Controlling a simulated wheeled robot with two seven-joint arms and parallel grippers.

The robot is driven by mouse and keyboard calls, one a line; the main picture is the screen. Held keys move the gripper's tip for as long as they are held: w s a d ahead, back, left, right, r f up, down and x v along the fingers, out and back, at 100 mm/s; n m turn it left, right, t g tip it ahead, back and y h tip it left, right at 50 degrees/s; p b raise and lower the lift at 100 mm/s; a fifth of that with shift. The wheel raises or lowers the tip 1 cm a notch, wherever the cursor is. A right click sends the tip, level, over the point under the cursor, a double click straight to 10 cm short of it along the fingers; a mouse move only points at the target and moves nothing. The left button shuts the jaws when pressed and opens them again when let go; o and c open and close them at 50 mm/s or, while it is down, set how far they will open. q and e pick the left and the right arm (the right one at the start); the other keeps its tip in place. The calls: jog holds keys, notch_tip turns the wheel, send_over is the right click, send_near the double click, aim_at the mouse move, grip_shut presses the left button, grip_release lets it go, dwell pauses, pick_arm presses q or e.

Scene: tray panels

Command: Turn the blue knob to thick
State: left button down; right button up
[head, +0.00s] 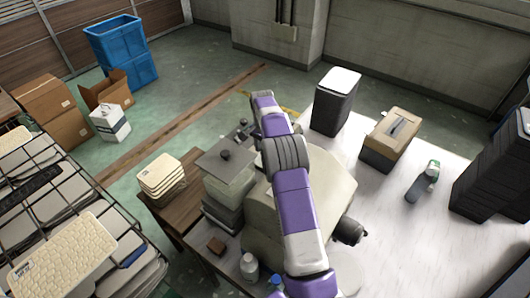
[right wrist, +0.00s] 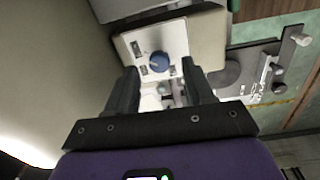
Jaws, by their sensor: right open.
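The blue knob (right wrist: 159,60) shows in the right wrist view on a pale square panel (right wrist: 128,42) with small dark labels, too small to read. My right gripper (right wrist: 160,70) is open, with one finger to each side of the knob in the picture. I cannot tell whether the fingertips reach the knob, and no contact is visible. In the head view my purple right arm reaches over the beige machine (head: 325,180). The gripper and the knob are hidden there. My left gripper is not in view.
A stack of pale trays (head: 162,176) sits on the wooden table left of the machine. Bottles (head: 249,266) stand near the machine's front. A black bin (head: 334,103) and a cardboard box (head: 392,135) are to the right.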

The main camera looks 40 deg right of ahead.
notch_tip(320, 180, up, 6)
jog(key=shift+w+f, duration=0.1)
dwell(0.4)
